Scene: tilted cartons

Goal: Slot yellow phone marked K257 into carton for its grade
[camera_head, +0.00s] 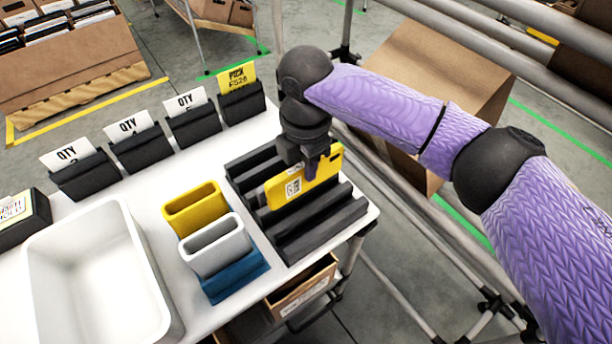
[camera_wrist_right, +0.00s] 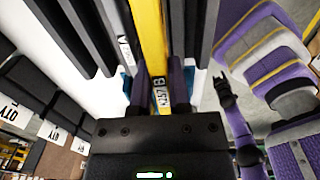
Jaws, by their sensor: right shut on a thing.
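My right gripper (camera_head: 312,160) is shut on the yellow phone (camera_head: 325,172) by its upper edge. The phone carries a white label and stands on edge at the black slotted rack (camera_head: 325,222); I cannot tell whether its lower edge is clear of the slot. In the right wrist view, the yellow phone (camera_wrist_right: 148,35) lies between the fingers, and its label partly reads 257. A tilted brown carton (camera_head: 75,65) holding upright items stands on the floor at the upper left. My left gripper (camera_wrist_right: 225,92) shows small in the right wrist view, its jaws unclear.
Yellow (camera_head: 195,207), grey (camera_head: 216,246) and blue (camera_head: 236,279) holders stand left of the rack, beside a white bin (camera_head: 95,265). Black card holders (camera_head: 142,148) line the table's far edge. Metal rails and a large brown box (camera_head: 430,75) are at the right.

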